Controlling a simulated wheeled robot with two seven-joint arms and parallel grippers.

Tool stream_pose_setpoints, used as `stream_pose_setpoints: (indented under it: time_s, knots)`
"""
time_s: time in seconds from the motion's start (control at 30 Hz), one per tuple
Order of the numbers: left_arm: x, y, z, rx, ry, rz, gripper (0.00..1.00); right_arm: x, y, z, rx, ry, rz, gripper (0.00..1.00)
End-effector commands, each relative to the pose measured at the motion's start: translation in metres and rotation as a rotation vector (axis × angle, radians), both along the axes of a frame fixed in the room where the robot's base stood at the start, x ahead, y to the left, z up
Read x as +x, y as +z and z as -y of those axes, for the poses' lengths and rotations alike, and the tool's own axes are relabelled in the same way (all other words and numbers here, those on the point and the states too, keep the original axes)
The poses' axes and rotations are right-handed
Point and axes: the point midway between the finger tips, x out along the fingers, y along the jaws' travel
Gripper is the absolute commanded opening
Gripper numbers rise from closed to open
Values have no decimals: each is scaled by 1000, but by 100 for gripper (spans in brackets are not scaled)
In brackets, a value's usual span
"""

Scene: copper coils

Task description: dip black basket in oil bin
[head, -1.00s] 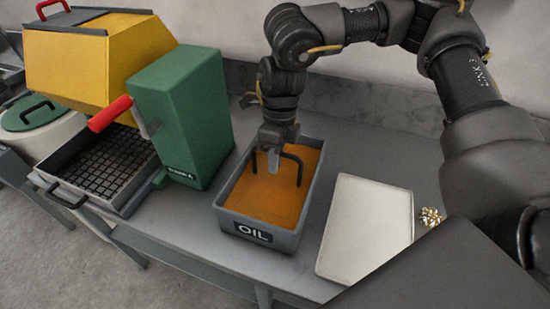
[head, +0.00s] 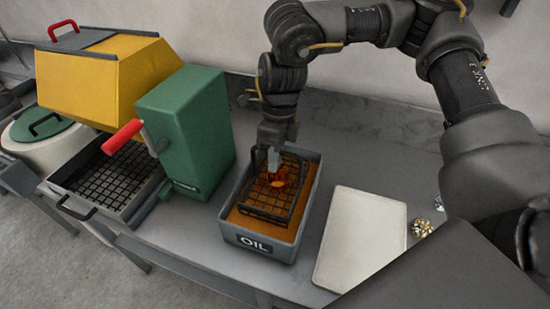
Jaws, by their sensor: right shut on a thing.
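The grey oil bin (head: 266,250), labelled OIL, stands on the bench and holds brown-orange oil. The black wire basket (head: 268,208) is over the bin's opening, with its mesh showing above the oil. I cannot tell whether its bottom still touches the oil. A small shiny orange-copper piece (head: 278,177) shows inside the basket, under the gripper. My right gripper (head: 273,160) points down and is shut on the basket's handle, which is partly hidden by the fingers. My left gripper is out of view.
Left of the bin stand a green box (head: 190,130) with a red-handled crank, a grate tray (head: 115,185) and a yellow hood (head: 105,80). Right of it lies a pale flat tray (head: 362,240), with a small gold coil (head: 421,228) beyond.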

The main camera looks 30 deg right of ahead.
Motion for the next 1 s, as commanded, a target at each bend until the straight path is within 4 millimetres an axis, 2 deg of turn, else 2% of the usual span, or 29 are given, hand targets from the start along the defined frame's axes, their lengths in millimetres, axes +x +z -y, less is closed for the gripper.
stream_pose_setpoints:
  time_s: [0.03,0.7,1.0]
  knots:
    - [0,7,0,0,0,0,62,0,7,0,0,0,0,0]
    - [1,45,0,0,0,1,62,0,56,0,1,0,1,0]
    - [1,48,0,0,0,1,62,0,61,0,0,0,0,0]
